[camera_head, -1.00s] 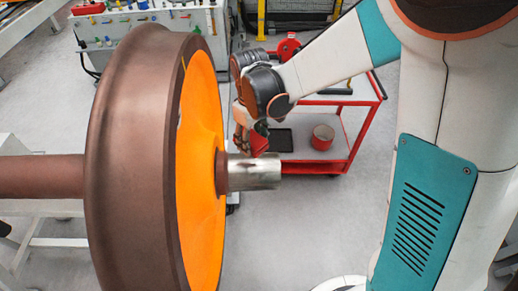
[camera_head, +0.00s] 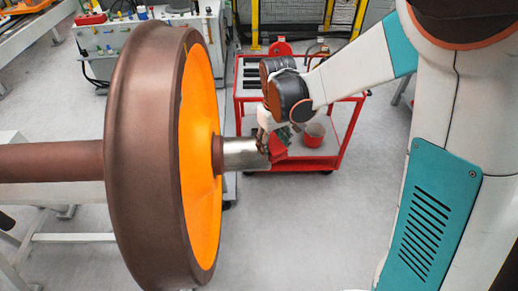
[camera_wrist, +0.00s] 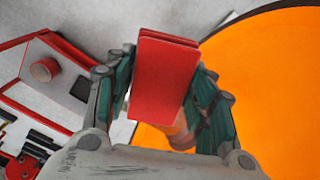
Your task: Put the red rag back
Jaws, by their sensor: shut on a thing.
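The red rag (camera_wrist: 165,72) is a folded red block between the two fingers of my gripper (camera_wrist: 160,88) in the wrist view. My gripper is shut on it. In the head view the gripper (camera_head: 275,138) is just right of the axle end (camera_head: 245,154), with the rag (camera_head: 280,142) partly hidden behind the fingers. I cannot tell whether the rag touches the axle.
The brown wheel (camera_head: 140,150) with its orange face (camera_head: 203,150) fills the left middle. A grey workbench (camera_head: 150,45) with small items stands at the back left. Yellow posts (camera_head: 255,25) stand behind the cart. The grey floor in front of the cart is clear.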

